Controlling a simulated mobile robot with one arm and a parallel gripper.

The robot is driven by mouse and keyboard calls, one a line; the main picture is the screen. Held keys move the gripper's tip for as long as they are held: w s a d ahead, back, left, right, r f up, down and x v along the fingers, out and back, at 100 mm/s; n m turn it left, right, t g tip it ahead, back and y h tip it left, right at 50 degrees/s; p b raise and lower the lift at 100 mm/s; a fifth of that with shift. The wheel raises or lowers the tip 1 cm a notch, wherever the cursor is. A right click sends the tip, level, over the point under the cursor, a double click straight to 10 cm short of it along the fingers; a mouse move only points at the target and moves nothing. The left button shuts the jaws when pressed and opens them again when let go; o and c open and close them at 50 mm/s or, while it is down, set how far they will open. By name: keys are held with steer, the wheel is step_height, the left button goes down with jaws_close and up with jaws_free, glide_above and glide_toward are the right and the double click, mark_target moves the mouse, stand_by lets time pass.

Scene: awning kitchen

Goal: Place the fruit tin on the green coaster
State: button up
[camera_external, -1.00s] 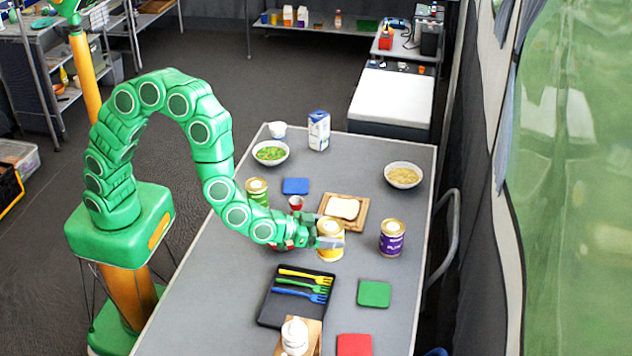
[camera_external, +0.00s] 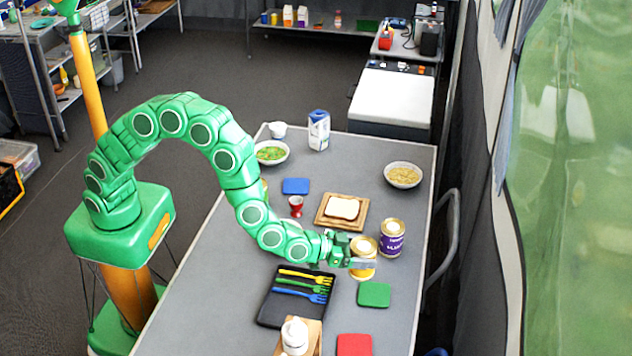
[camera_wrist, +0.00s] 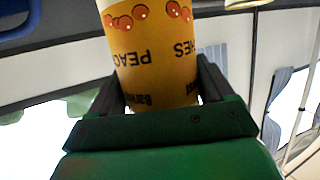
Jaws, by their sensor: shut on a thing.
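The fruit tin (camera_external: 362,246) is yellow with a pale lid, and the wrist view shows its peaches label (camera_wrist: 152,62). My gripper (camera_external: 362,263) is shut on it, with a finger on each side of the tin in the wrist view (camera_wrist: 158,95). The tin is upright, just behind the green coaster (camera_external: 374,294) in the external view. The coaster is a flat, bare square on the grey table. I cannot tell whether the tin's bottom touches the table.
A purple-labelled tin (camera_external: 391,238) stands close behind and right of the held tin. A black tray (camera_external: 266,311) with several forks lies left of the coaster. A red coaster (camera_external: 354,345) is in front. A bread board (camera_external: 325,220) lies behind.

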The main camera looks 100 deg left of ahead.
mark_target(352, 273)
steer(key=shift+w+f, duration=0.75)
steer(key=shift+f, duration=0.65)
steer(key=shift+w+f, duration=0.8)
steer(key=shift+f, duration=0.65)
steer(key=shift+w+f, duration=0.75)
steer(key=shift+f, duration=0.65)
steer(key=shift+f, duration=0.1)
steer(key=o, duration=1.3)
steer(key=shift+s, duration=0.15)
steer(key=v, duration=1.1)
steer(key=shift+s+d+r, duration=0.2)
steer(key=shift+s+r, duration=0.05)
steer(key=shift+s, duration=0.05)
